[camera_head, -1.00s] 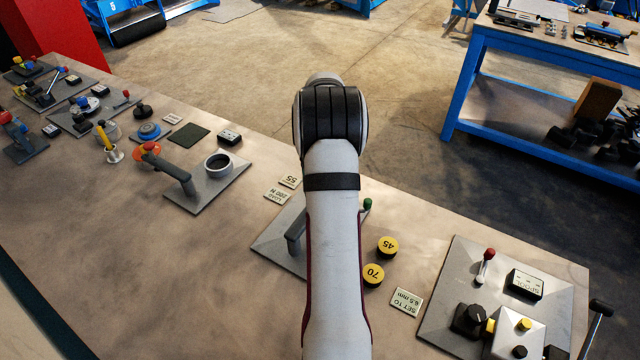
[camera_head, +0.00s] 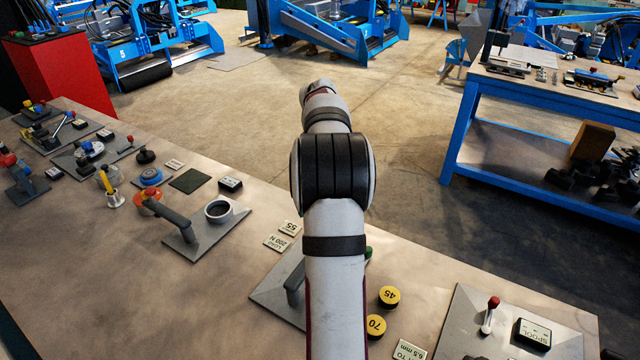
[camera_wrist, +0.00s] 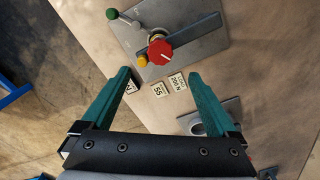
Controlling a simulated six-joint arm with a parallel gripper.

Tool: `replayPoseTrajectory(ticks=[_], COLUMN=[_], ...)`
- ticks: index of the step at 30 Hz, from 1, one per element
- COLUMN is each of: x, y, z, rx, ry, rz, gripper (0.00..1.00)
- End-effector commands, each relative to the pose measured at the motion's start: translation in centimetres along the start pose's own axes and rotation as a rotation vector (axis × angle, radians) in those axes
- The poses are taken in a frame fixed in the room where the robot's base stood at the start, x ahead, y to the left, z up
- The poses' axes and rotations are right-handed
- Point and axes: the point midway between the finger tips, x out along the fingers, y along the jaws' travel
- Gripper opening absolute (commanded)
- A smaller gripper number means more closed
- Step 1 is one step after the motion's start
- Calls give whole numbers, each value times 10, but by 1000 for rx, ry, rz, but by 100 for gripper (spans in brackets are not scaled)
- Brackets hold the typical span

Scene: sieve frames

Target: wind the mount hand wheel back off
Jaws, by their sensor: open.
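A red round hand wheel (camera_wrist: 160,53) with a white mark sits on a grey mount plate (camera_wrist: 202,52), beside a long dark grey bar (camera_wrist: 192,38). A lever with a green knob (camera_wrist: 112,13) and a small yellow knob (camera_wrist: 142,61) are near it. My gripper (camera_wrist: 158,76) is open and empty, its teal fingers apart, with the wheel beyond the fingertips. In the head view my arm covers much of that mount plate (camera_head: 268,296), and the wheel and gripper are hidden. An orange-red wheel (camera_head: 147,197) is by another plate (camera_head: 190,240).
Tags reading 55 (camera_wrist: 158,90) and 200 N (camera_wrist: 178,83) lie near the fingers. Yellow discs 45 (camera_head: 388,296) and 70 (camera_head: 375,326) lie right of my arm. A spool plate (camera_head: 470,318) is at right.

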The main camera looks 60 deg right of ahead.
Motion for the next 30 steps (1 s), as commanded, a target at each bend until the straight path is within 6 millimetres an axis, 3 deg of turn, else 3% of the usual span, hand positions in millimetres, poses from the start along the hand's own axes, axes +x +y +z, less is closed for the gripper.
replayPoseTrajectory(ticks=[3,7,18,20,27,30], x=[-29,-47,-52,-51,-48,-47], y=[0,0,0,0,-1,-1], z=[-1,0,0,0,0,-1], rx=[1,0,25,138,1036,1262], ry=[4,1,-1,-1,-1,-1], rz=[1,0,-1,-1,0,0], gripper=[94,94,94,94,94,94])
